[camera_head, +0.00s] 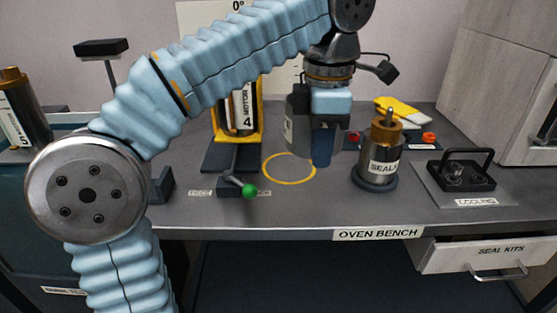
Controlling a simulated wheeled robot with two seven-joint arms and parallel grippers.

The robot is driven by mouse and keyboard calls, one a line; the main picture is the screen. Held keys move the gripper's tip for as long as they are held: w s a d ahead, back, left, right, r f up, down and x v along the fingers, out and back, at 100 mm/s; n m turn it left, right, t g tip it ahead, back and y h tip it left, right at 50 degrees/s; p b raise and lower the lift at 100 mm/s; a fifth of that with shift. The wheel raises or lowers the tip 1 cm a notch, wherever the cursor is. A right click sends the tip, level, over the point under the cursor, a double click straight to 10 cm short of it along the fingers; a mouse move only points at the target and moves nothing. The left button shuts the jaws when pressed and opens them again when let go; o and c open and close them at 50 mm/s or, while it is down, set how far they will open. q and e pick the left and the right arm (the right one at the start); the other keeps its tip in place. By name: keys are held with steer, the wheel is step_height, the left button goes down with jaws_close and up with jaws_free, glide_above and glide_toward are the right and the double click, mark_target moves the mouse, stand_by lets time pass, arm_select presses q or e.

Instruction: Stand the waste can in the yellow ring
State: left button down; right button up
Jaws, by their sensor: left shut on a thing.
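The waste can (298,122) is a dark grey cylinder with a pale label, partly hidden by my left gripper. My left gripper (321,155) points down over the bench and is shut on the can, which looks upright. The yellow ring (266,177) is a thin outline on the grey bench top. The can's lower end overlaps the ring's far right edge in the picture; I cannot tell how high it is above the bench. My right gripper is not in view.
A sealed canister (383,160) stands right of the ring. The yellow MOTOR 4 stand (237,139) and a green-knobbed lever (248,190) are left of it. A cooling tray (466,176) and yellow gloves (402,110) are farther right. The SEAL KITS drawer (490,260) is open.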

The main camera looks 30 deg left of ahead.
mark_target(301, 142)
arm_select(q)
steer(key=w+a+f, duration=0.1)
steer(key=a, duration=0.1)
steer(key=w+a+f, duration=0.1)
steer(key=w+a, duration=0.1)
steer(key=w+a+f, duration=0.1)
steer(key=a, duration=0.1)
steer(key=shift+w+f, duration=0.2)
steer(key=shift+w, duration=0.2)
steer(key=f, duration=0.1)
steer(key=w+a+f, duration=0.2)
steer(key=f, duration=0.1)
steer(key=shift+a+f+b, duration=0.1)
steer(key=shift+a+b, duration=0.05)
steer(key=shift+b, duration=0.2)
steer(key=shift+w+a+f, duration=0.25)
steer(key=shift+w+f, duration=0.05)
steer(key=shift+f, duration=0.1)
steer(key=f, duration=0.3)
steer(key=shift+w+a+f+b, duration=0.2)
steer(key=shift+a+b, duration=0.15)
steer(key=shift+f, duration=0.25)
steer(key=shift+f, duration=0.15)
steer(key=c, duration=1.2)
jaws_free()
